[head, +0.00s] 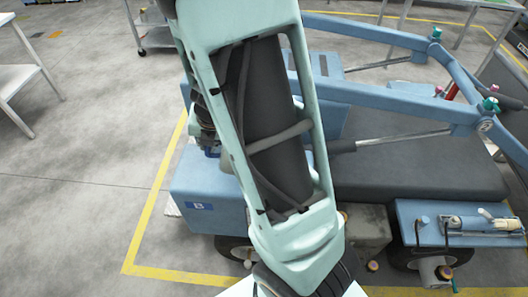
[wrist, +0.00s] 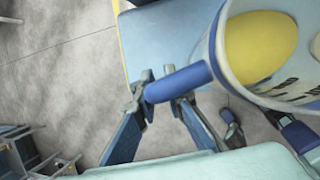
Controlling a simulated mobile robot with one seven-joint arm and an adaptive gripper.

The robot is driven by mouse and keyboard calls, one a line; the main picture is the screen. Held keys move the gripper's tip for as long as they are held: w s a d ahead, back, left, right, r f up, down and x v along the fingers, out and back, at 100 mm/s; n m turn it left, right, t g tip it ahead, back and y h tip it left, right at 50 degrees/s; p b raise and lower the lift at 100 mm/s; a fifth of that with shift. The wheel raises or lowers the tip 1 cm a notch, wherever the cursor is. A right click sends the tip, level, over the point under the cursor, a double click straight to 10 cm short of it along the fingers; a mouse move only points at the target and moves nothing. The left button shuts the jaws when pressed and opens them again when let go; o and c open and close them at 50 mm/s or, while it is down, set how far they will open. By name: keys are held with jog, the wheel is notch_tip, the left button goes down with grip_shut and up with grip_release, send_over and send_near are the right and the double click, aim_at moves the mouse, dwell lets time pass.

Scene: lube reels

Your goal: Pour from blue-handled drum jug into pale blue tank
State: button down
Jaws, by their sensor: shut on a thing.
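The drum jug (wrist: 219,62) is white with dark markings, and it fills the upper right of the wrist view. Yellow liquid (wrist: 260,45) shows through its open mouth. Its blue handle (wrist: 180,82) reaches left from the wall. My gripper (wrist: 162,98) is shut on this handle. A pale blue tank (head: 203,205) with a label marked B stands left of centre in the head view, partly behind my arm. A pale blue surface (wrist: 150,40), probably the tank, lies beyond the jug in the wrist view. The jug and gripper are hidden in the head view.
A blue machine frame (head: 400,95) with rods and hoses fills the right side. A dark flat deck (head: 420,165) lies beneath it. A white table (head: 15,80) stands at far left and a cart (head: 152,35) at the back. Grey floor (head: 80,180) on the left is clear.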

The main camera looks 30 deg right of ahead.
jog(key=shift+w+b, duration=0.1)
jog(key=shift+b, duration=0.2)
jog(key=shift+f+b, duration=0.1)
jog(key=shift+b, duration=0.35)
jog(key=shift+a+y+b, duration=0.1)
jog(key=shift+y+b, duration=0.3)
jog(key=shift+b, duration=0.2)
jog(key=shift+w+a+r, duration=0.1)
jog(key=shift+r, duration=0.25)
jog(key=shift+t+y+b, duration=0.3)
jog(key=shift+b, duration=0.25)
jog(key=shift+r+b, duration=0.1)
jog(key=shift+b, duration=0.2)
jog(key=shift+a+r+y, duration=0.1)
jog(key=shift+r+y, duration=0.3)
jog(key=shift+r, duration=0.05)
jog(key=shift+f+m+b, duration=0.1)
jog(key=shift+m+b, duration=0.2)
jog(key=shift+b, duration=0.2)
